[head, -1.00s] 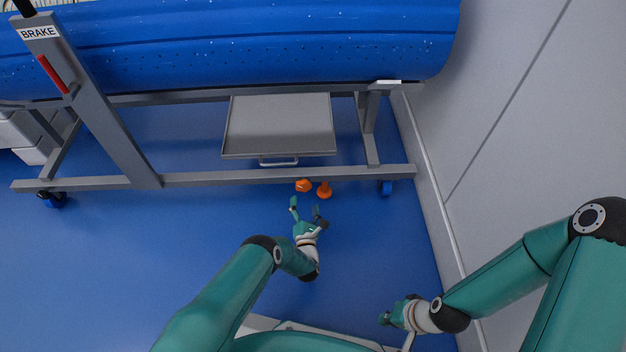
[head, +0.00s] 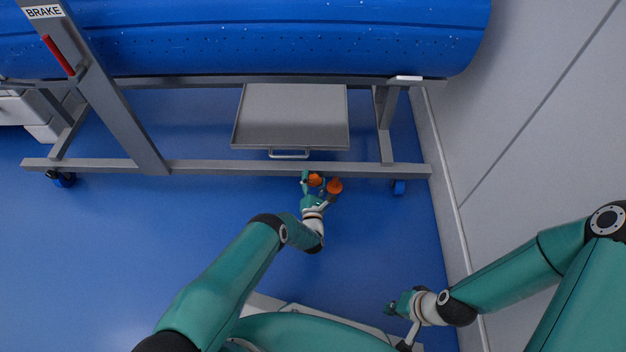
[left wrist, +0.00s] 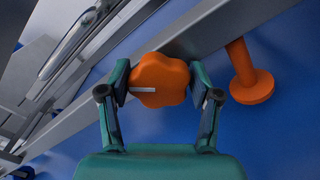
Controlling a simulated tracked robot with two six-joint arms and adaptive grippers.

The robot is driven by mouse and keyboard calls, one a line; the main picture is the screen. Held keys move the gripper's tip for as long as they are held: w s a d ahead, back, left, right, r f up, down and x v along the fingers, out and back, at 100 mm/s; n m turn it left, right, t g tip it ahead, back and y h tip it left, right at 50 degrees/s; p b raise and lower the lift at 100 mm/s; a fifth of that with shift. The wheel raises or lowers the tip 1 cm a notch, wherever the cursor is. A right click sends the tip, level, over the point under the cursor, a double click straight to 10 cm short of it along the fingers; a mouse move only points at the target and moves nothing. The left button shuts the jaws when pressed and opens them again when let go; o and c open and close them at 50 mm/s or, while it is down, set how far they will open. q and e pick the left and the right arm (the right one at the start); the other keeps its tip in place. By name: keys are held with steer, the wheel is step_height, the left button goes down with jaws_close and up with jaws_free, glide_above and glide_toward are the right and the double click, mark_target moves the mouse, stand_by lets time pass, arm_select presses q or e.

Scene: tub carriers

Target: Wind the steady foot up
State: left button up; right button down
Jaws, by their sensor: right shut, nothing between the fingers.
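The orange lobed knob (left wrist: 160,80) of the steady foot has a pale pointer mark. It is low by the bottom rail of the carrier and also shows in the head view (head: 316,180). The orange foot (left wrist: 251,86), a post on a round disc, stands to its right on the floor and shows in the head view (head: 334,186). My left gripper (left wrist: 160,92) is open, its fingers on either side of the knob, close to it; a firm grip does not show. My right gripper (head: 391,308) is shut and empty, low at the right.
The grey carrier frame (head: 220,167) holds a blue tub (head: 250,40) above a grey tray (head: 290,115). A BRAKE post with a red lever (head: 58,55) stands at the left. A grey wall (head: 510,130) closes the right side. Blue floor is free at the left front.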

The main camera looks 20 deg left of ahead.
arm_select(q)
steer(key=c, duration=0.5)
steer(key=shift+a, duration=0.2)
steer(key=shift+c, duration=0.4)
steer(key=shift+d, duration=0.15)
steer(key=shift+m, duration=0.3)
steer(key=m+b, duration=0.1)
steer(key=m, duration=0.2)
steer(key=shift+d+f+m, duration=0.1)
steer(key=shift+d+m, duration=0.05)
steer(key=shift+m, duration=0.15)
steer(key=m+b, duration=0.1)
steer(key=m, duration=0.4)
steer(key=shift+d+f+m+b, duration=0.1)
steer(key=shift+d+m+b, duration=0.1)
steer(key=shift+m+b, duration=0.2)
